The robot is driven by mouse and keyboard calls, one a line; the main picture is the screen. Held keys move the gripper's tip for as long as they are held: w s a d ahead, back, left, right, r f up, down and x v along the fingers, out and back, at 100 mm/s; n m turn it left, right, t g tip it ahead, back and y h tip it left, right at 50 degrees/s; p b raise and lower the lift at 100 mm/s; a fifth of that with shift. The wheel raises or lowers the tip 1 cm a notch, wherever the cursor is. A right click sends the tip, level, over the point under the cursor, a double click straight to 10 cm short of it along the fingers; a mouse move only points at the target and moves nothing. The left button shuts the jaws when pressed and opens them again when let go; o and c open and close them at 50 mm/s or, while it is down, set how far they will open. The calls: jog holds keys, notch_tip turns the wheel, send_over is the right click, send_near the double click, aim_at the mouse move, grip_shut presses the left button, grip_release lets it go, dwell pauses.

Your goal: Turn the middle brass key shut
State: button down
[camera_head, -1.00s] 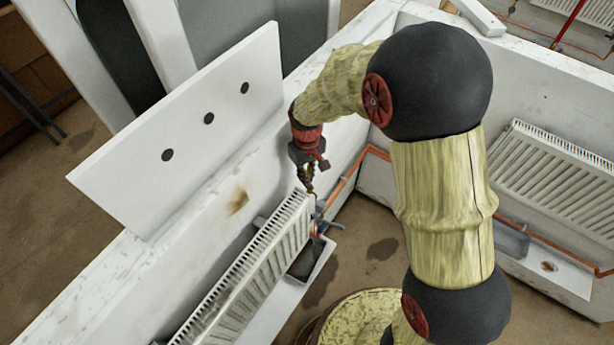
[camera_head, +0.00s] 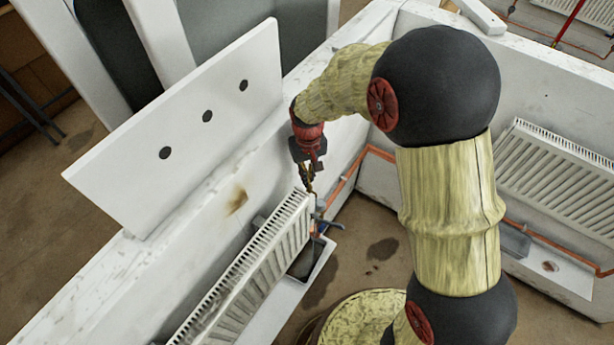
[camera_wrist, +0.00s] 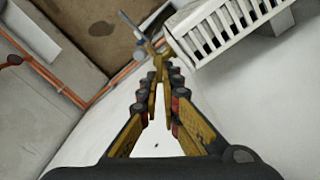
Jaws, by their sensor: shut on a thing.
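A thin grey valve part (camera_wrist: 133,24) sticks out just beyond the fingertips. In the head view, grey valve parts (camera_head: 326,224) show just below my gripper.
An orange pipe (camera_head: 346,178) runs along the wall beside my gripper. A white board (camera_head: 185,130) with three dark holes stands on the wall at left. Another radiator (camera_head: 560,175) is at right.

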jog(key=m, duration=0.3)
jog(key=m+b, duration=0.1)
jog(key=m, duration=0.3)
jog(key=d+m+b, duration=0.1)
jog(key=m, duration=0.2)
jog(key=shift+d, duration=0.1)
jog(key=shift+s+m, duration=0.1)
jog(key=shift+m, duration=0.3)
jog(key=c, duration=2.3)
grip_release()
notch_tip(320, 180, up, 12)
